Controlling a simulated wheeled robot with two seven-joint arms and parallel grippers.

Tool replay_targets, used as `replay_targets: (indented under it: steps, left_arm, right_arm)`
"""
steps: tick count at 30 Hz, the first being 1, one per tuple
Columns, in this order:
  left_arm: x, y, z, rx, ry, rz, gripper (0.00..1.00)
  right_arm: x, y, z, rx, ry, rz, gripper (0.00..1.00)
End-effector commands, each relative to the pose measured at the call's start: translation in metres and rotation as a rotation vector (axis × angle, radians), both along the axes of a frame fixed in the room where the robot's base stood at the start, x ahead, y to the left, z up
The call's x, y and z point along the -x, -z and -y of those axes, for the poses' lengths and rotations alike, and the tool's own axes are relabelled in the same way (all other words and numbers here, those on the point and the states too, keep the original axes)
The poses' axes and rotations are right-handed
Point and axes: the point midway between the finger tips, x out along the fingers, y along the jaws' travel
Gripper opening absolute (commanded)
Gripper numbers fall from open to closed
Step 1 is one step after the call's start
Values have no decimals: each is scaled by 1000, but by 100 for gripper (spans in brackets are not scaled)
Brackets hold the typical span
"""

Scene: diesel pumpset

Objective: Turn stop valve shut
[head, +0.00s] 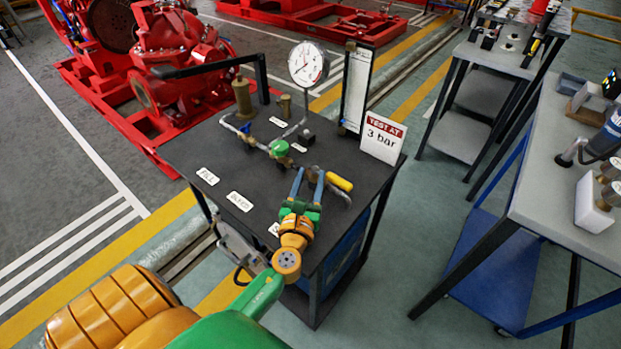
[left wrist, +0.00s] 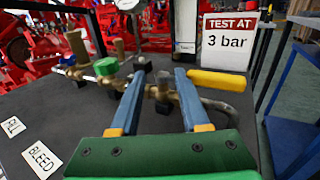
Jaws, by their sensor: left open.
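A yellow lever handle (head: 339,182) sits at the right end of the brass pipe run on the black table, lying roughly along the pipe. In the left wrist view the lever (left wrist: 216,81) extends right from just beside my right-hand finger. I cannot read a label naming it the stop valve. A brass valve body (left wrist: 160,93) shows between my fingers. My left gripper (head: 309,173) is open, its two blue fingers apart at the pipe's near side; contact cannot be told. It also shows in the left wrist view (left wrist: 159,76). My right gripper is not in view.
A green knob (head: 279,148) and a blue handle (head: 245,128) are farther along the pipe. A gauge (head: 308,64) stands behind. A "TEST AT 3 bar" sign (head: 382,137) stands at the table's right. FILL (head: 207,176) and BLEED (head: 240,201) labels lie left.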

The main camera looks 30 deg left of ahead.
Motion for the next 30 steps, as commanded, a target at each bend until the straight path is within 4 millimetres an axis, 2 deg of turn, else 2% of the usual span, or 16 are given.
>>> replay_targets:
  steps: [5,16,18,20,30]
  left_arm:
    - [0,0,4,2,3,0,52]
    - [3,3,43,6,13,-4,52]
    - [4,3,50,6,12,-4,45]
    - [4,3,56,7,12,-4,52]
    - [6,0,84,3,11,0,52]
  right_arm:
    - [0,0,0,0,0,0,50]
    - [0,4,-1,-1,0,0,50]
    - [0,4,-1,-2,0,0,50]
    - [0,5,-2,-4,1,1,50]
    - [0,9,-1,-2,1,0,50]
